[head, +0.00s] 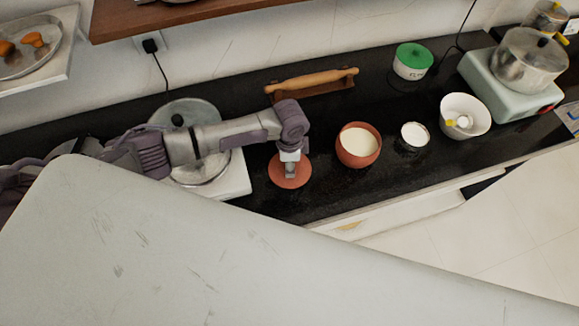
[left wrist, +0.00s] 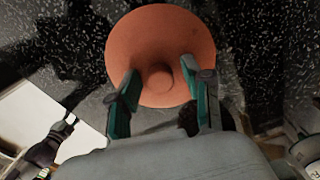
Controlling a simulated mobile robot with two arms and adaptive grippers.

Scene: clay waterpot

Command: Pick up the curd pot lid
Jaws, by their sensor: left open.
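The curd pot lid (head: 277,178) is a flat terracotta disc lying on the black counter. In the left wrist view the lid (left wrist: 150,40) has a round knob (left wrist: 159,83) at its middle. My left gripper (head: 290,172) is over the lid, pointing down. In the left wrist view my left gripper (left wrist: 161,88) is open, with one finger on each side of the knob and a gap to both. Whether the fingers touch the lid cannot be told. The terracotta curd pot (head: 358,152), with white curd in it, stands uncovered to the right of the lid. My right gripper is not in view.
A steel pan with a lid (head: 188,112) stands on a white board left of my gripper. A rolling pin (head: 312,83) rests behind. A small bowl (head: 414,137), a white bowl (head: 478,107) and a green-lidded container (head: 412,62) stand to the right.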

